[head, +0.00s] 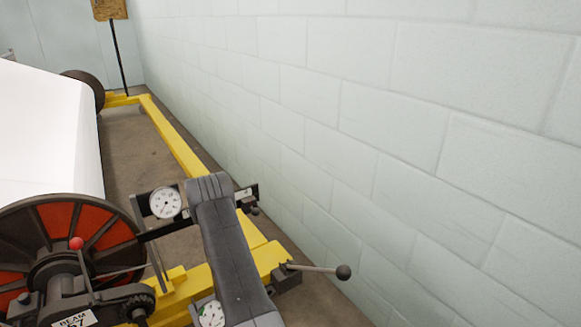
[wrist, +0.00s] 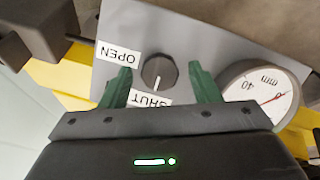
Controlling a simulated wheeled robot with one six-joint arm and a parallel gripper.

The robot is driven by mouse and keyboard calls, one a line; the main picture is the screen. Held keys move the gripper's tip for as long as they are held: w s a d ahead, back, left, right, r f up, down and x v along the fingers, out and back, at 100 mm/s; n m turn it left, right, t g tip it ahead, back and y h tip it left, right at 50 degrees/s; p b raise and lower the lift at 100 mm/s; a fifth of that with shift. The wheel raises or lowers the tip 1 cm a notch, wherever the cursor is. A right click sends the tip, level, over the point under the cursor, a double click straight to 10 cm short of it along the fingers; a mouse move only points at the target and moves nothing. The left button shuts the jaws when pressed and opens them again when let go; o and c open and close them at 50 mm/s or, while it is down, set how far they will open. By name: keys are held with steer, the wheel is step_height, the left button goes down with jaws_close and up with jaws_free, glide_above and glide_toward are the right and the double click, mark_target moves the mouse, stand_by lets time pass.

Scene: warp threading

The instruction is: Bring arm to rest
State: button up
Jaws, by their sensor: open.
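My gripper (wrist: 160,86) is open in the wrist view, with its two green fingers spread apart. A small dark round knob (wrist: 159,72) with a pale pointer line shows between the fingers on a grey panel (wrist: 195,42). Nothing shows held between the fingers. The labels OPEN (wrist: 118,55) and SHUT (wrist: 150,98) sit beside the knob. I cannot tell whether the fingers touch the panel. In the head view my grey arm (head: 228,250) reaches over the yellow frame, and the gripper's fingers are not visible there.
A round gauge marked mm (wrist: 262,90) sits close to the right finger. A yellow frame (head: 175,135) runs along the block wall (head: 370,130). A lever with a black ball (head: 343,272) juts out right of my arm. A red and black beam wheel (head: 60,235) stands left.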

steer(key=shift+m+p, duration=0.4)
steer(key=shift+m, duration=0.5)
